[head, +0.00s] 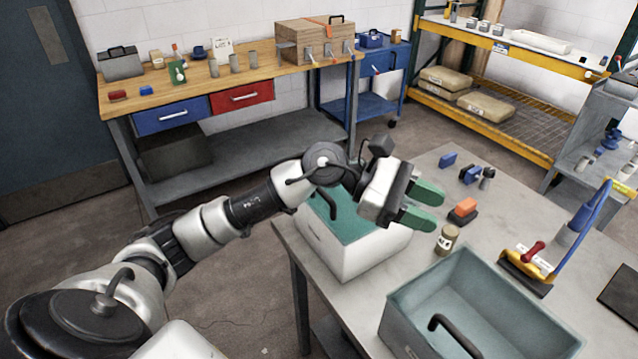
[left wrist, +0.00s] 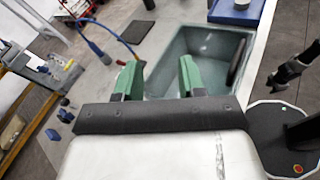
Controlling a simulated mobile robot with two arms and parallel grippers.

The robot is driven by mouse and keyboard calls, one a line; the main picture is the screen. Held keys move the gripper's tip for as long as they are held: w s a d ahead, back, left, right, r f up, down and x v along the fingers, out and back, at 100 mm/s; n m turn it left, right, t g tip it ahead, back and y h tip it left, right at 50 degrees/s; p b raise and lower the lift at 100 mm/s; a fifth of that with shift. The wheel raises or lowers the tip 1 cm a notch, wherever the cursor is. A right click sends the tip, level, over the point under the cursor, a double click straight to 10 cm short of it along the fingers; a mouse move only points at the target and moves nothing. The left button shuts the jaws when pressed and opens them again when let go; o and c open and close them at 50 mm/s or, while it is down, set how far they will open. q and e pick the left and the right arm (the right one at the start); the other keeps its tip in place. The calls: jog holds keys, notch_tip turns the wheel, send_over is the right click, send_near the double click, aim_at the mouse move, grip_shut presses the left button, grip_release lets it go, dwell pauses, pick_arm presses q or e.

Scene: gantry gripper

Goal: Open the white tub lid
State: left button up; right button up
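The white tub (head: 362,254) stands on the near left edge of the grey table. A teal surface (head: 345,228) shows within its rim, with a dark bar-like handle (head: 325,203) near its left part. My arm covers part of the top, so I cannot tell whether this surface is a lid or the inside. My left gripper (head: 437,207) is above the right side of the tub, its green fingers apart, empty and pointing right. The fingers also show apart in the left wrist view (left wrist: 159,78). My right gripper is not identifiable in either view.
A grey-teal open bin (head: 545,330) with a black handle (head: 452,332) stands at the near right. A small jar (head: 447,239), an orange-topped block (head: 463,211) and a blue-handled tool (head: 588,212) are on the table. A workbench (head: 215,82) is behind.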

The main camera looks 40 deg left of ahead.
pick_arm(q)
jog(key=w+a+r+m+g+y, duration=0.15)
jog(key=a+m+y, duration=0.25)
jog(key=a+y, duration=1.5)
jog(key=w+a+f+h+p, duration=0.1)
jog(key=f, duration=0.2)
jog(key=w+a+f+h+p, duration=0.1)
jog(key=f+h, duration=0.1)
jog(key=f, duration=0.2)
jog(key=w+a+f+h, duration=0.1)
jog(key=f, duration=0.2)
jog(key=shift+a+f+h+p, duration=0.25)
jog(key=shift+f+h+p, duration=0.05)
jog(key=shift+f+p, duration=0.1)
jog(key=shift+r, duration=0.1)
grip_shut()
